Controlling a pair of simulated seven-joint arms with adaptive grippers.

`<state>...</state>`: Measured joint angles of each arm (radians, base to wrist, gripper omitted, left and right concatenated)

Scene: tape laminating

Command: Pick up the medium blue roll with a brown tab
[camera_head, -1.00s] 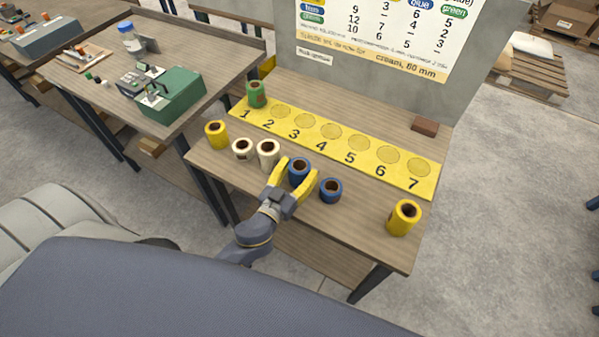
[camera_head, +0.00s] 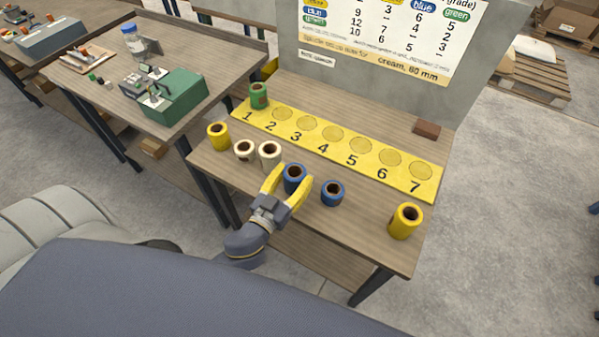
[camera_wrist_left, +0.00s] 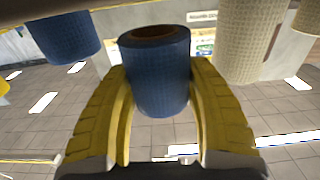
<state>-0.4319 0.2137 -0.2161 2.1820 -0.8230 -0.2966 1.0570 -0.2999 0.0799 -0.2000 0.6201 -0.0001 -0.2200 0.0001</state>
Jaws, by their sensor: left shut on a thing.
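A blue roll (camera_head: 294,182) with a brown core is between the yellow fingers of my left gripper (camera_head: 292,175), which is shut on it. In the left wrist view the same blue roll (camera_wrist_left: 160,82) stands upright between both fingers, its brown inside showing at the top. I cannot tell a separate brown tab. A second, shorter blue roll (camera_head: 332,194) stands to the right and also shows at the upper left of the wrist view (camera_wrist_left: 66,38). My right gripper is not in view.
Two cream rolls (camera_head: 269,154) and a yellow roll (camera_head: 218,137) stand left of the held roll. Another yellow roll (camera_head: 405,221) stands at the table's right. A green roll (camera_head: 259,97) is on spot 1 of the numbered yellow strip (camera_head: 345,165); its other spots are empty.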

